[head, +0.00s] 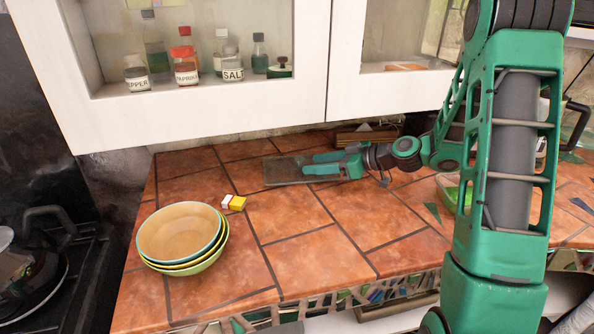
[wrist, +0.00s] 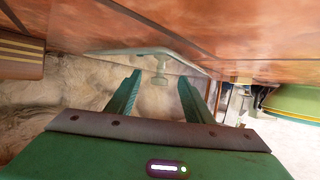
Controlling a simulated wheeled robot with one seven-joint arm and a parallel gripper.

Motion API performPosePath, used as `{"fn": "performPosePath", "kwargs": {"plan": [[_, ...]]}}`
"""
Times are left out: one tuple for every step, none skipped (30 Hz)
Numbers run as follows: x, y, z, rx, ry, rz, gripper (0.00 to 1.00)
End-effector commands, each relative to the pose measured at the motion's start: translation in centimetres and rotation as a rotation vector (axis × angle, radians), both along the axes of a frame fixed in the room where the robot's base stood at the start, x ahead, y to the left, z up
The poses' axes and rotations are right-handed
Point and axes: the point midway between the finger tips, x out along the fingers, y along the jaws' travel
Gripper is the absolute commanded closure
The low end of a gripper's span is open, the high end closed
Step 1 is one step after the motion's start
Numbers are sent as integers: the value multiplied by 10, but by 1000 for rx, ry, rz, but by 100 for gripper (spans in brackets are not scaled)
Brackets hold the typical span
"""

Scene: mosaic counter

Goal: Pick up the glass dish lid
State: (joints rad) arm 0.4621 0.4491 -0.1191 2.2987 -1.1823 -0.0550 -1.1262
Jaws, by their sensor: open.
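The glass dish lid (head: 283,178) is a grey, see-through rectangular slab lying flat on the tiled counter near the wall. In the wrist view, which looks upside down, its pale glass edge (wrist: 110,51) and a small knob (wrist: 160,79) show. My gripper (head: 306,163) is low over the lid in the head view, pointing left. In the wrist view my gripper (wrist: 158,76) is open, with one finger on each side of the knob. I cannot tell whether either finger touches it. The fingers hide part of the lid in the head view.
A stack of bowls (head: 180,232) stands at the front left, with a small yellow and white packet (head: 233,202) beside it. A wooden block (head: 367,137) lies by the wall behind my wrist. Wall cabinets (head: 210,110) hang above. The middle counter front is clear.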

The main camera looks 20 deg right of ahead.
Motion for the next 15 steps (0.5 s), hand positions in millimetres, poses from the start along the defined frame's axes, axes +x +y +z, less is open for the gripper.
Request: {"fn": "performPosePath", "kwargs": {"plan": [[4, 4, 0, 0, 0, 1, 53], [5, 5, 0, -1, -1, 0, 53], [6, 6, 0, -1, -1, -1, 53], [7, 7, 0, 0, 0, -1, 53], [8, 7, 0, 0, 0, -1, 53], [9, 8, 0, 0, 0, -1, 53], [9, 9, 0, 0, -1, -1, 53], [10, 10, 0, 1, -1, 0, 53], [12, 13, 0, 1, 0, 1, 53], [14, 15, 0, 1, 0, 1, 53], [17, 17, 0, 0, -1, 1, 53], [20, 21, 0, 0, -2, 2, 53], [23, 24, 0, 0, -2, 2, 53], [26, 27, 0, 1, -1, 3, 53], [30, 32, 0, 0, -1, 4, 53]]}}
